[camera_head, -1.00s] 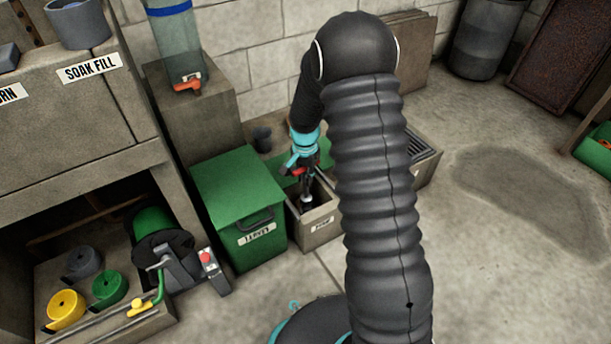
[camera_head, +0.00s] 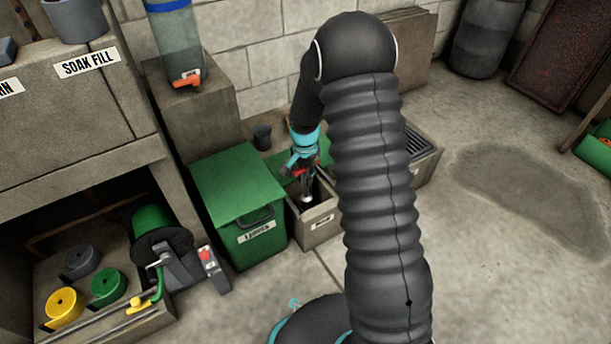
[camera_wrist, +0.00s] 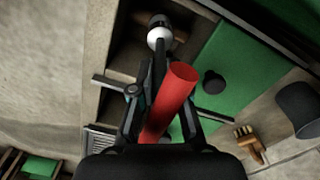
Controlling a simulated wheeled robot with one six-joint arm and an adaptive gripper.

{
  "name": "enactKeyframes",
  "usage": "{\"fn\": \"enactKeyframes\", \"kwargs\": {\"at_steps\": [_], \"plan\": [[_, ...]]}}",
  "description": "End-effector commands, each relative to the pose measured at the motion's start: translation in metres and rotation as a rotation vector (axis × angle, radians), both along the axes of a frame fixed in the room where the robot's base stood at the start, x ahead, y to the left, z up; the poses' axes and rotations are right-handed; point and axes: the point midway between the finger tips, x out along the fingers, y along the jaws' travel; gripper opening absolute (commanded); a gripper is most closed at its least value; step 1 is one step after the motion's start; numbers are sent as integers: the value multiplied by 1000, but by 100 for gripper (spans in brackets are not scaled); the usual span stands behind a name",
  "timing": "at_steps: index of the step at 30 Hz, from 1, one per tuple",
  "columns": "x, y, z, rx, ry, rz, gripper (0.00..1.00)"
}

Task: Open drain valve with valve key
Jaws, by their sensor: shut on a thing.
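My gripper (camera_head: 300,172) is low over the open sump box (camera_head: 324,232) beside the green lidded bin. In the wrist view my gripper (camera_wrist: 165,112) is shut on a red bar (camera_wrist: 170,100), which looks like the valve key's handle. A dark shaft runs on from it to a pale, black-tipped end (camera_wrist: 159,36). In the head view this pale end (camera_head: 306,200) shows at the box opening. I cannot tell whether it touches anything. The drain valve itself is not clearly visible; the inside of the box is dark and partly hidden by my gripper and arm.
The green bin (camera_head: 240,205) stands directly left of the box, and a small dark cup (camera_head: 262,137) is behind it. A grate (camera_head: 422,147) lies to the right. A brush (camera_wrist: 250,143) shows in the wrist view. The floor at right is open.

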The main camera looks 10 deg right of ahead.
Motion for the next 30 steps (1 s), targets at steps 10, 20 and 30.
{"fn": "enactKeyframes", "kwargs": {"at_steps": [10, 20, 30], "plan": [[0, 0, 0, 1, -1, 0, 0], [0, 0, -4, 0, 0, 0, 0], [0, 0, -8, 0, 0, 0, 0]]}}
